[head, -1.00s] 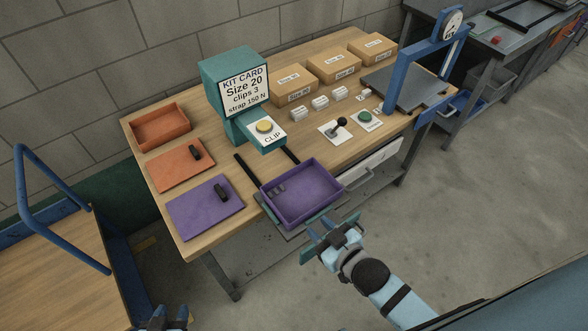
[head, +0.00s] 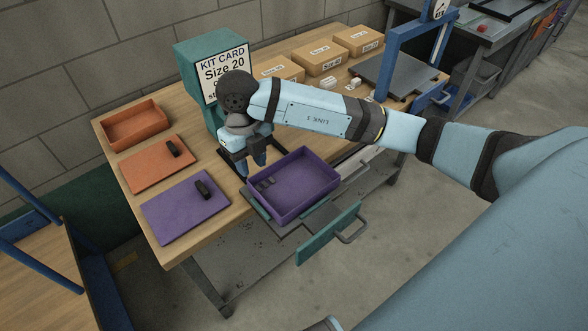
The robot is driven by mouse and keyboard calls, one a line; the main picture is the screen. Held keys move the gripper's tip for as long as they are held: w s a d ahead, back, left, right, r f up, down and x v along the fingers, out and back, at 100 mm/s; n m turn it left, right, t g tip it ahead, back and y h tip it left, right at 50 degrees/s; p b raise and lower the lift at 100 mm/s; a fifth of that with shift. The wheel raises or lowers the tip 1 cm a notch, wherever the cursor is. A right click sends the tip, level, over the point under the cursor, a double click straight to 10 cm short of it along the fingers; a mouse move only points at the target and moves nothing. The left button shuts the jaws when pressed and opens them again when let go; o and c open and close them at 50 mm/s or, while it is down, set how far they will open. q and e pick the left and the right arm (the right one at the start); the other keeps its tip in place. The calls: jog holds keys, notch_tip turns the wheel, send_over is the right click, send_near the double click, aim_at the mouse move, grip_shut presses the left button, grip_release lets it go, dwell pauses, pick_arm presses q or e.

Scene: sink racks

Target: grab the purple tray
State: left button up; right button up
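The purple tray (head: 295,195) is an open rectangular box on a grey shelf at the table's front edge in the head view. A few small dark pieces (head: 266,183) lie in its left end. My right gripper (head: 252,168) points down at the tray's back left corner. Its fingers look apart with nothing visible between them; whether they touch the rim is unclear. My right arm crosses above the tray from the right and hides the CLIP dispenser. My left gripper is not in view.
A teal panel with a handle (head: 329,235) sticks out in front of the tray. The kit card box (head: 210,68) and cardboard boxes (head: 322,57) stand behind.

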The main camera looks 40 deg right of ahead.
aim_at(263, 198)
jog(key=shift+h, duration=0.3)
jog(key=f, duration=0.5)
jog(key=d+f, duration=0.1)
jog(key=f, duration=0.2)
jog(key=shift+s+f, duration=0.15)
jog(key=shift+s, duration=0.15)
jog(key=f, duration=0.2)
jog(key=s+f, duration=0.1)
jog(key=f, duration=0.2)
jog(key=shift+c, duration=0.5)
grip_shut()
